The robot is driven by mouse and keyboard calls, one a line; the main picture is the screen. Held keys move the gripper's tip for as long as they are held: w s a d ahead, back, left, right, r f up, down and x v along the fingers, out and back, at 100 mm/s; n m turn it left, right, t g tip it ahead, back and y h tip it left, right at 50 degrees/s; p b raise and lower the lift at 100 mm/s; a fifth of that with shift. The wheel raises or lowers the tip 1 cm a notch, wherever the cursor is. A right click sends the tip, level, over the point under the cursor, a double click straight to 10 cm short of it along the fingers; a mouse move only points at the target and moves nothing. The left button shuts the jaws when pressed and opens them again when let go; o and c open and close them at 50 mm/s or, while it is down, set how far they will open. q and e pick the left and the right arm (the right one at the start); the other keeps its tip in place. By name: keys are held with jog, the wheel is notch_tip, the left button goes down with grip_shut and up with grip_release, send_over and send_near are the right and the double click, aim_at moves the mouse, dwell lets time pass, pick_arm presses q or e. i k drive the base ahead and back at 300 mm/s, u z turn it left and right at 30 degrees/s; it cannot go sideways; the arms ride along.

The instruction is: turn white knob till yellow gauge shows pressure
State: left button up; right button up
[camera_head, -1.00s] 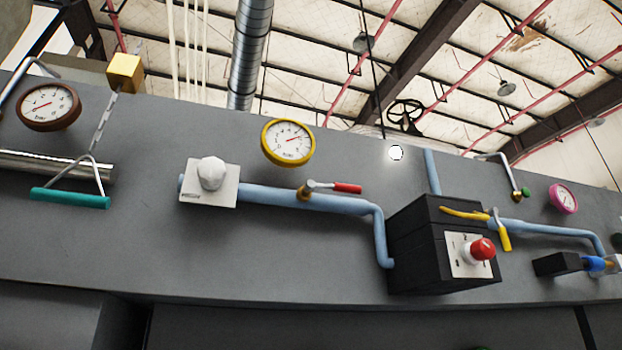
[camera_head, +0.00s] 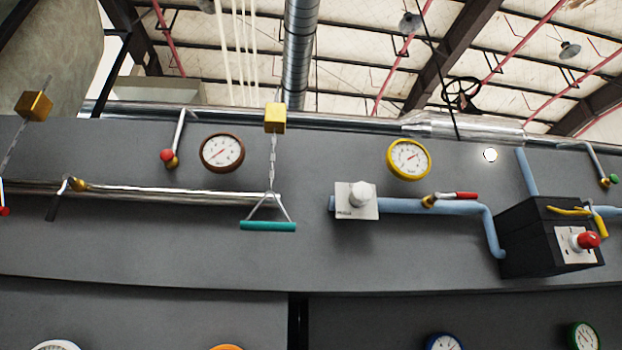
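The white knob (camera_head: 360,194) sits on a white square plate (camera_head: 345,212) on the grey panel, right of the picture's middle. A light blue pipe (camera_head: 455,208) runs right from behind the plate. The yellow gauge (camera_head: 408,158) is mounted above and to the right of the knob. It has a white dial with a red needle pointing up and to the right; its numbers are too small to read. Neither of my grippers shows in the view, and nothing touches the knob.
A red-handled valve (camera_head: 450,198) is on the blue pipe. A black box with a red knob (camera_head: 586,240) stands farther right. Left are a brown gauge (camera_head: 222,152) and a teal pull handle (camera_head: 268,226) hanging on a chain. More gauges show along the bottom edge.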

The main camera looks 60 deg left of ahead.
aim_at(362, 192)
jog(key=k, duration=0.55)
jog(key=u, duration=1.95)
jog(key=i, duration=0.25)
jog(key=z, duration=0.05)
